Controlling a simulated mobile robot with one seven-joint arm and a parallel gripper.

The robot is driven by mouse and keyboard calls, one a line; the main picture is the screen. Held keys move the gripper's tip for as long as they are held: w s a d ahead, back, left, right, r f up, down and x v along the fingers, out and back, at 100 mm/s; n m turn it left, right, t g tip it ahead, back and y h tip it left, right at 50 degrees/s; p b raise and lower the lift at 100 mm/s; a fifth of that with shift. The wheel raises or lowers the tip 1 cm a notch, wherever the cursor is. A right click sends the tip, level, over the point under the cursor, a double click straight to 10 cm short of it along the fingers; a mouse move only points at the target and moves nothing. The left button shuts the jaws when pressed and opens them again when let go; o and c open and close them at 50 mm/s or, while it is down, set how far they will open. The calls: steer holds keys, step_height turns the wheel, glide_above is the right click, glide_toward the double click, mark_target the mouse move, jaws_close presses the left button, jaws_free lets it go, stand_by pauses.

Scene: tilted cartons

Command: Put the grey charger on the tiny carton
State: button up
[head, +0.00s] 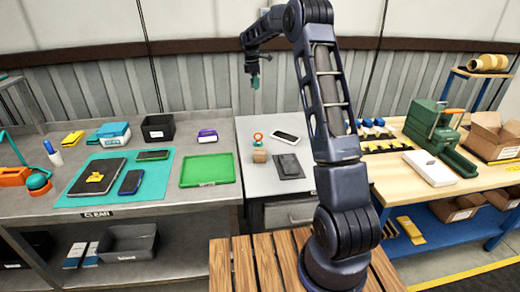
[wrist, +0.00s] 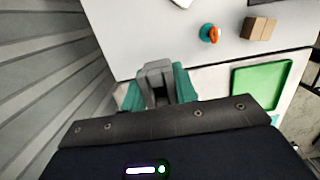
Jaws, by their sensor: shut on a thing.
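My gripper (head: 254,80) is raised in the air above the back of the grey middle table, in front of the corrugated wall. In the wrist view its teal fingers (wrist: 158,88) are shut on the grey charger (wrist: 157,70), a small grey block. The charger cannot be made out clearly in the head view. The tiny carton (head: 260,156) is a small brown box on the middle table. It also shows in the wrist view (wrist: 258,29) at the upper right, well apart from my gripper, with nothing seen on its top.
A teal and orange item (head: 257,138) stands close behind the carton. A white-edged phone (head: 285,136) and a dark grey flat item (head: 288,166) lie to its right. A green tray (head: 208,170) is on the left bench. The table's front is clear.

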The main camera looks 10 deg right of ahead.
steer(key=s+a+r, duration=0.2)
steer(key=s, duration=1.2)
glide_above(261, 151)
step_height(261, 151, down, 20)
steer(key=shift+w+a+f, duration=0.1)
steer(key=shift+w+f, duration=0.05)
steer(key=shift+f, duration=0.05)
steer(key=shift+f, duration=0.1)
steer(key=o, duration=1)
